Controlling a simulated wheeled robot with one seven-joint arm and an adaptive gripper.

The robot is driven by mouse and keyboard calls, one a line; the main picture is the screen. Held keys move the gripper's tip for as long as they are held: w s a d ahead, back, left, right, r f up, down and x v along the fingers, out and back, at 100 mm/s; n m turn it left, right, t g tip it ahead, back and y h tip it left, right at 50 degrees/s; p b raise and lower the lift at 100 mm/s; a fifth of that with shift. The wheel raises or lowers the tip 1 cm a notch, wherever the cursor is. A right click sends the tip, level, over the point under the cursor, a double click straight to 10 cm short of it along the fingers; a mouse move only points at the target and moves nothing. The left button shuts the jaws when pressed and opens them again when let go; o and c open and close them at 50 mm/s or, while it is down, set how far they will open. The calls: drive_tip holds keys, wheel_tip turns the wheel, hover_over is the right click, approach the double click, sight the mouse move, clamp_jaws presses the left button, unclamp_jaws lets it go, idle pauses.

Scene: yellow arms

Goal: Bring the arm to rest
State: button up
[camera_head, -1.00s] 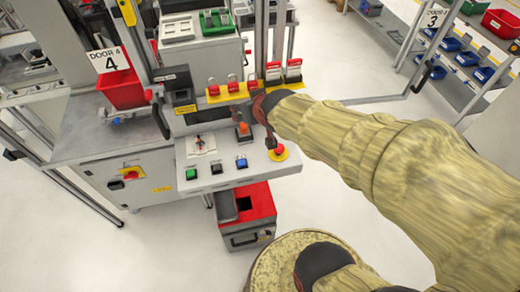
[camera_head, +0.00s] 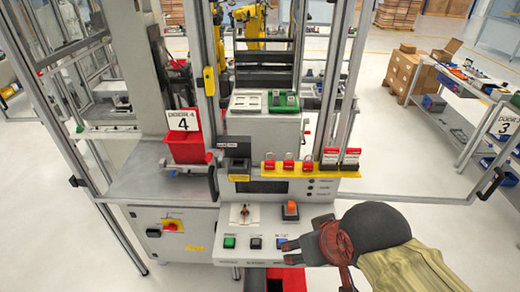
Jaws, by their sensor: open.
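My arm shows at the lower right of the head view, with a dark rounded wrist joint and a yellowish, textured link behind it. My gripper (camera_head: 316,264) is dark with reddish parts and is open. One finger points left and the other points down toward the lower edge of the picture. No object shows between the fingers. In the picture the gripper overlaps the right part of the control panel (camera_head: 225,243). I cannot tell the distance between them.
The panel carries a green button (camera_head: 229,242), a black button (camera_head: 255,243), a blue button (camera_head: 282,244) and an orange switch (camera_head: 291,209). Red padlocks (camera_head: 289,163) hang on a yellow bar. A red bin (camera_head: 188,149) stands left. Open floor lies right, before a shelf table (camera_head: 460,95).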

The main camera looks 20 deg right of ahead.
wheel_tip(320, 180, down, 15)
drive_tip(key=b, duration=1.4)
drive_tip(key=shift+f, duration=0.15)
drive_tip(key=shift+o, duration=1.1)
